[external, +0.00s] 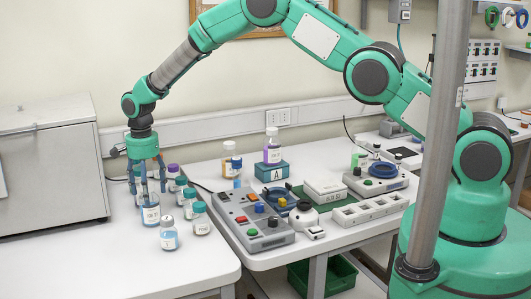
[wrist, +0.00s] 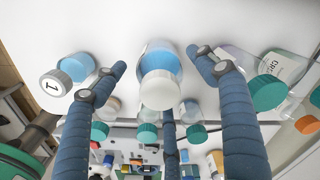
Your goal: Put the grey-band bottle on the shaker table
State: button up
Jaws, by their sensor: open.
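My gripper (external: 150,190) points down over the left table, its blue fingers open and spread around a bottle with blue liquid (external: 150,215). In the wrist view this bottle (wrist: 160,66) has a pale cap and stands between the fingertips, with gaps on both sides. Another blue-liquid bottle (external: 169,241) stands in front; in the wrist view a cap marked 1 (wrist: 56,83) shows at left. I cannot make out a grey band on any bottle. Two grey devices with blue rings stand on the right bench, one nearer (external: 265,222) and one farther (external: 377,182); I cannot tell which is the shaker table.
Teal-capped bottles (external: 200,220) and a purple-capped one crowd close to the gripper. A white slotted rack (external: 370,211) lies on the right bench.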

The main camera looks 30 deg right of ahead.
jog(key=shift+r+b, duration=0.3)
jog(key=shift+r, duration=3.05)
jog(key=shift+r, duration=0.1)
